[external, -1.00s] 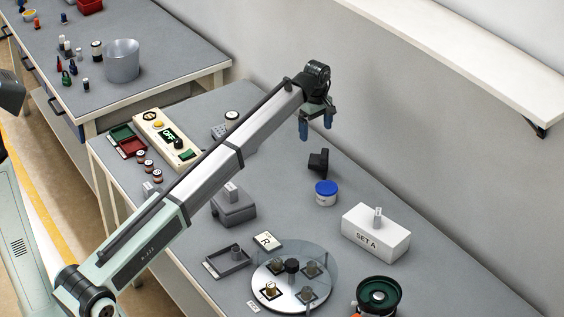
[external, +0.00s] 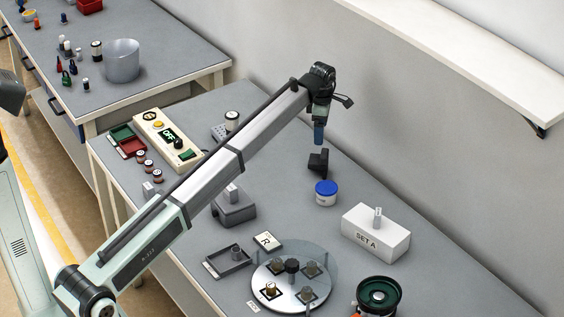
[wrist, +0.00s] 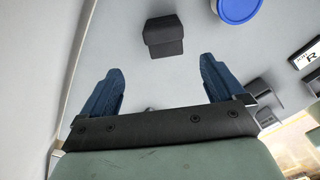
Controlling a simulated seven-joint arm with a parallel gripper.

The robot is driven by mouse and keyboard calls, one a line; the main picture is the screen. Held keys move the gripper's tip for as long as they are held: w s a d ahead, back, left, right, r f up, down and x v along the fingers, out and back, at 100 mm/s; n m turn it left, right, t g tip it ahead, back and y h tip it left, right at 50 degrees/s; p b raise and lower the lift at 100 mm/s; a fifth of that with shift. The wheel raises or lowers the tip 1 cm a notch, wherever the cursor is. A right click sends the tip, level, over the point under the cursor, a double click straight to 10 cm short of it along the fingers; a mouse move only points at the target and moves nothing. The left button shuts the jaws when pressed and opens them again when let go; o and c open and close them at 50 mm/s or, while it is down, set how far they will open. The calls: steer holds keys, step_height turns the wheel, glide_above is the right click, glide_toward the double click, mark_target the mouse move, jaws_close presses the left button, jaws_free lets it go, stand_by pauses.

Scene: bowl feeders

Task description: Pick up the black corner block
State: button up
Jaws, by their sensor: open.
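The black corner block (external: 318,163) sits on the grey table toward its back edge, near the wall. It also shows in the wrist view (wrist: 163,36), at the top middle, beyond the fingertips. My gripper (external: 319,140) is above the table, just over and behind the block in the external view. In the wrist view my gripper (wrist: 161,72) has two blue fingers spread apart with nothing between them. The block lies ahead of the gap and is apart from both fingers.
A blue-lidded white tub (external: 326,193) stands close to the block; its lid shows in the wrist view (wrist: 238,8). The white SET A box (external: 376,234) and a round glass-covered plate (external: 290,300) are nearer the front. The wall rises close behind the table.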

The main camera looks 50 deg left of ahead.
mark_target(321, 158)
step_height(321, 158, down, 6)
steer(key=shift+f, duration=0.1)
steer(key=shift+s+d+f, duration=0.1)
steer(key=shift+d+f, duration=0.15)
steer(key=shift+f, duration=1.05)
steer(key=shift+d+f, duration=0.2)
steer(key=shift+f, duration=1.1)
steer(key=shift+c, duration=0.4)
steer(key=c, duration=1)
steer(key=shift+o, duration=0.2)
